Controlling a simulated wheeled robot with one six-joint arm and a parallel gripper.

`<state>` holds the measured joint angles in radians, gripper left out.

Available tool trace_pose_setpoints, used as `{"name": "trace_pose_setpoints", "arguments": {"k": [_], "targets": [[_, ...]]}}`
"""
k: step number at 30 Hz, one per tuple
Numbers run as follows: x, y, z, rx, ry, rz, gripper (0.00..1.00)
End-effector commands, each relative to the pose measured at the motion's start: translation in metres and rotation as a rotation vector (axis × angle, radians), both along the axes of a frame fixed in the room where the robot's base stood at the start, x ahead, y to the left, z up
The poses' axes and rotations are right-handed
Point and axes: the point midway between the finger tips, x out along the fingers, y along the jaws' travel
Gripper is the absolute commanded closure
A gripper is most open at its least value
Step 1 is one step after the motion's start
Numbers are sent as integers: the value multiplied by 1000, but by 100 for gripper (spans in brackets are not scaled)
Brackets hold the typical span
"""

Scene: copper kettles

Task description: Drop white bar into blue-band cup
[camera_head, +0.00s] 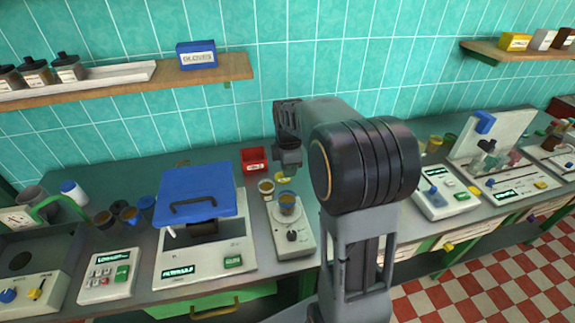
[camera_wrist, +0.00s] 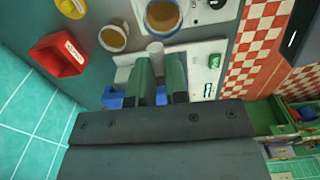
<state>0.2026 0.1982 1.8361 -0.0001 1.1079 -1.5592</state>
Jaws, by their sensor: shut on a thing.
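My gripper (camera_wrist: 160,68) is shut on a small white bar (camera_wrist: 155,48), whose end sticks out past the dark green fingers in the wrist view. In the head view my gripper (camera_head: 289,165) hangs above the bench, over the small cups; the bar cannot be made out there. A cup with a blue band (camera_head: 288,204) and brownish contents stands on the round plate of a white stirrer-like device. What looks like the same cup (camera_wrist: 163,14) is at the top of the wrist view, beyond the bar and apart from it.
Another cup (camera_head: 266,188) stands just left of the blue-band cup; a red bin (camera_head: 254,160) is behind it. A device with a raised blue lid (camera_head: 196,188) stands to the left. My arm hides part of the bench on the right. A shelf (camera_head: 170,77) is on the wall.

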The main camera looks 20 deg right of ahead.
Motion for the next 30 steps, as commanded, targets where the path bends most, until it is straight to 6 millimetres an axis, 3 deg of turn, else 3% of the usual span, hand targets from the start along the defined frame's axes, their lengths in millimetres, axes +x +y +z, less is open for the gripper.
{"name": "trace_pose_setpoints", "arguments": {"k": [9,21,22,30], "targets": [[0,-1,-37,0,0,-3,100],[0,-1,-42,0,0,-3,100],[0,-1,-42,0,0,-3,83],[0,-1,-42,0,0,-3,57]]}}
